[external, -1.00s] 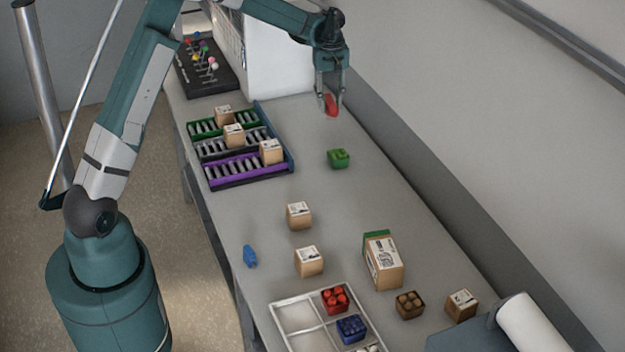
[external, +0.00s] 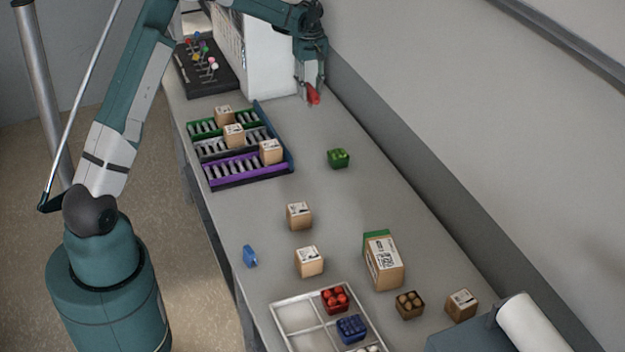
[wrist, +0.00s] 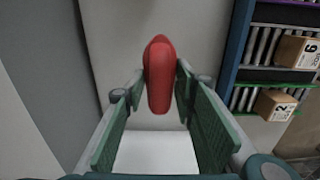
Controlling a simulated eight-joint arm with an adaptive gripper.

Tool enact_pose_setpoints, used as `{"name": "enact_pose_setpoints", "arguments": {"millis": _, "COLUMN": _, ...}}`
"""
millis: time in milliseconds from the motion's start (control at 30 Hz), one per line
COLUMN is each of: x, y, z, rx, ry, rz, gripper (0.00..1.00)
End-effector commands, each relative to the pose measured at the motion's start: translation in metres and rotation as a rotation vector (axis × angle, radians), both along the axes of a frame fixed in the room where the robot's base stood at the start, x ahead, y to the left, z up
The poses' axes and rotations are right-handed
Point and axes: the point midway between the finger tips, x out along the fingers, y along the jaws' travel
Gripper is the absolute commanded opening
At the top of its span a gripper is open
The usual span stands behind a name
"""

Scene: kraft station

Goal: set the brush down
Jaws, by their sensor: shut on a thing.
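The brush (external: 313,95) shows as a smooth, red, elongated piece with a rounded end. My gripper (external: 312,88) is shut on it at the far end of the table, beside the white box. In the wrist view the brush (wrist: 159,75) sits between the two green-padded fingertips of my gripper (wrist: 159,80), its long side pointing along the view. Its far side is hidden. It is at or just above the grey table (external: 350,210); I cannot tell whether it touches.
A white box (external: 262,55) stands close on the left of my gripper. A coloured roller rack (external: 285,165) with several cartons is nearer. A green block (external: 338,158) lies to the right. The table between them is clear. A dark grey wall strip runs along the right edge.

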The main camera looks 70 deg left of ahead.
Motion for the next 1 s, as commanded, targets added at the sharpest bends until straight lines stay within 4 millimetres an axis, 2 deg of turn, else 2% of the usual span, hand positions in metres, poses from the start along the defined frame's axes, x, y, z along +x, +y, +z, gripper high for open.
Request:
{"name": "enact_pose_setpoints", "arguments": {"millis": 500, "x": 0.0, "y": 0.0, "z": -0.057, "rx": 0.0, "ry": 0.0, "rz": 0.0, "gripper": 0.14}}
{"name": "enact_pose_setpoints", "arguments": {"millis": 1000, "x": 0.0, "y": 0.0, "z": -0.066, "rx": 0.0, "ry": 0.0, "rz": 0.0, "gripper": 0.14}}
